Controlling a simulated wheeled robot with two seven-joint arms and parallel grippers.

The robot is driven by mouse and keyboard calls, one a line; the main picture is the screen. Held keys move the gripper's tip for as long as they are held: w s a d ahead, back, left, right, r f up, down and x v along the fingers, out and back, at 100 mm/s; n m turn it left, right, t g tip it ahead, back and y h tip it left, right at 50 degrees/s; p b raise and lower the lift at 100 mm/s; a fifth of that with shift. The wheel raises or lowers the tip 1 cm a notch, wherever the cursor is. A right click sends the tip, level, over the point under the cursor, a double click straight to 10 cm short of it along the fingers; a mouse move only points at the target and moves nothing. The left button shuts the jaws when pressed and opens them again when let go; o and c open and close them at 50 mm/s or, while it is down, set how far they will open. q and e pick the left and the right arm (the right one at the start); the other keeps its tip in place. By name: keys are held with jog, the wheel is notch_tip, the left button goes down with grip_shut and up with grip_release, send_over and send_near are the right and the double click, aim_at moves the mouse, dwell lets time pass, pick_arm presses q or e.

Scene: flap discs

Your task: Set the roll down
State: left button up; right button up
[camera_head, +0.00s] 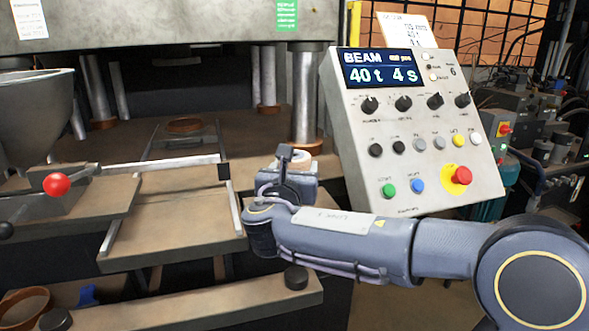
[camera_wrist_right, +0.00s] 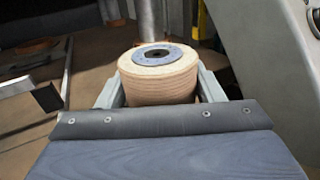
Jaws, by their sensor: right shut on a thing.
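The roll (camera_wrist_right: 160,78) is a tan, wound cylinder with a grey-blue disc and a dark centre hole on its top. In the right wrist view it stands upright between the two fingers of my right gripper (camera_wrist_right: 160,90), which is shut on it. In the head view only a small pale part of the roll (camera_head: 301,163) shows beyond my right gripper (camera_head: 298,172), left of the control panel. The wrist hides the rest. I cannot tell what is under the roll. My left gripper is not in view.
A control panel (camera_head: 415,130) reading "40 t 4 s" stands close right of my right gripper. A press column (camera_head: 305,95) rises behind it. Left are a rail frame (camera_head: 175,205), a bar with a red knob (camera_head: 57,185) and a metal hopper (camera_head: 35,110).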

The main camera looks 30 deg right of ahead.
jog(key=shift+f, duration=0.15)
jog(key=o, duration=1.3)
